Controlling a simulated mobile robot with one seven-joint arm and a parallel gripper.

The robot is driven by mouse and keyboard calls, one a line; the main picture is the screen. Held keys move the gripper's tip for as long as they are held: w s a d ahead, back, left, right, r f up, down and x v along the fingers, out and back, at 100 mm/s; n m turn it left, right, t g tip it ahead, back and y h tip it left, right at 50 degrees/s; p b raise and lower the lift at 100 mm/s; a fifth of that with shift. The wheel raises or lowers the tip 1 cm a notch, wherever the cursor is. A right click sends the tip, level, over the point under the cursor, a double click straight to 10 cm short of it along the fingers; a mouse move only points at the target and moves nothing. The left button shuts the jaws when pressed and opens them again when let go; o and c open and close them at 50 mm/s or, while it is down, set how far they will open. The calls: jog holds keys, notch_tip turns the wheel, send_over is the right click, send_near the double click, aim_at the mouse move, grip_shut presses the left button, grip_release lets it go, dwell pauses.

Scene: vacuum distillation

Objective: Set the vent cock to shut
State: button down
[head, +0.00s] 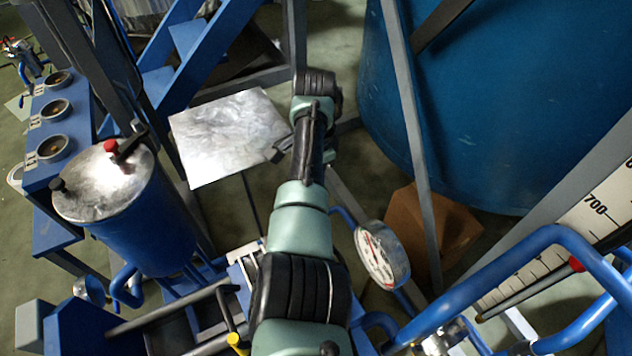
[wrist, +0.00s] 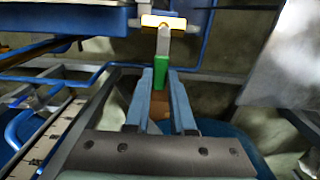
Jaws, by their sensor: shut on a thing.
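The vent cock shows in the wrist view as a brass-yellow body (wrist: 163,21) with a pale metal lever ending in a green grip (wrist: 160,73). The lever points down the picture, across the sideways length of the body. My gripper (wrist: 160,78) has its two blue fingers on either side of the green grip and is shut on it. In the head view my arm covers the middle, and I cannot make out the cock or the fingertips there.
A blue vessel with a metal lid (head: 105,182) stands left. A round gauge (head: 381,254) and blue pipe (head: 480,285) are right of my arm. A large blue tank (head: 500,100) fills the upper right. A metal plate (head: 225,135) lies behind. Blue pipework (wrist: 205,45) runs close around the cock.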

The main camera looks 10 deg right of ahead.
jog(key=shift+w+r, duration=0.1)
dwell(0.3)
jog(key=c, duration=0.8)
grip_release()
jog(key=shift+o, duration=0.2)
notch_tip(320, 180, up, 13)
